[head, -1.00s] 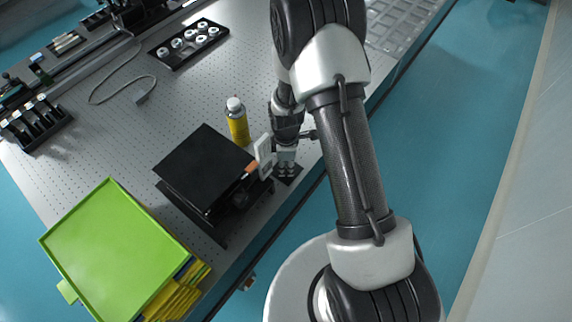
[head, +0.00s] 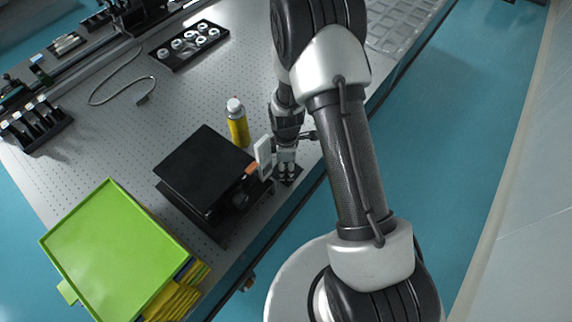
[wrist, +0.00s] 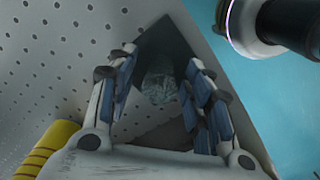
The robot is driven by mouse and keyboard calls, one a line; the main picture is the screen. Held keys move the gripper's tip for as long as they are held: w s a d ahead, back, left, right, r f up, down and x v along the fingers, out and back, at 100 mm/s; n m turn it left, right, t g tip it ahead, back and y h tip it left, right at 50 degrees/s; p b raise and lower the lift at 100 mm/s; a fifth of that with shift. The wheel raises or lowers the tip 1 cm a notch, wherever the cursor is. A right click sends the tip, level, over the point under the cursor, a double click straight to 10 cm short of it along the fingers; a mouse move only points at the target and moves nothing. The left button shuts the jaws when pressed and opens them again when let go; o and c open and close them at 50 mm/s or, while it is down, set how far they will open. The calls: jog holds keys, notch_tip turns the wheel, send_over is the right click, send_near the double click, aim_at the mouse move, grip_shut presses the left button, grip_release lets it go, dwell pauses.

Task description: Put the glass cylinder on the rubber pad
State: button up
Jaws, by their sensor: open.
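The glass cylinder (wrist: 160,86) shows in the wrist view as a clear, faceted shape between the fingers of my gripper (wrist: 160,95). It stands over the dark rubber pad (wrist: 168,42); I cannot tell for sure whether its base touches the pad. The fingers are open, one on each side of the glass. In the head view my gripper (head: 286,170) is low at the table's front edge, over the dark pad (head: 293,176). The glass cannot be made out there.
A black lifting platform (head: 205,168) stands left of my gripper, with a pale upright plate (head: 264,157) close by. A yellow bottle (head: 238,125) stands behind. A green tray (head: 115,250) is at lower left. The perforated table (head: 190,95) has free room behind the bottle.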

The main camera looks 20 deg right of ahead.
jog(key=s+r+m+t+p, duration=0.1)
jog(key=s+r+m, duration=0.2)
jog(key=r, duration=1.3)
jog(key=s+r+m+t+p, duration=0.1)
jog(key=s+r+m+p, duration=0.2)
jog(key=r, duration=1.3)
jog(key=s+r+m+t, duration=0.1)
jog(key=s+r+m, duration=0.3)
jog(key=s, duration=0.3)
jog(key=s+r+m+t+b, duration=0.1)
jog(key=s+r+m, duration=0.3)
jog(key=s, duration=0.4)
jog(key=shift+s+r+m+t, duration=0.2)
jog(key=shift+r+m+t, duration=0.15)
jog(key=shift+m, duration=0.15)
notch_tip(320, 180, down, 3)
jog(key=b, duration=0.2)
jog(key=shift+r+b, duration=0.2)
jog(key=shift+b, duration=0.2)
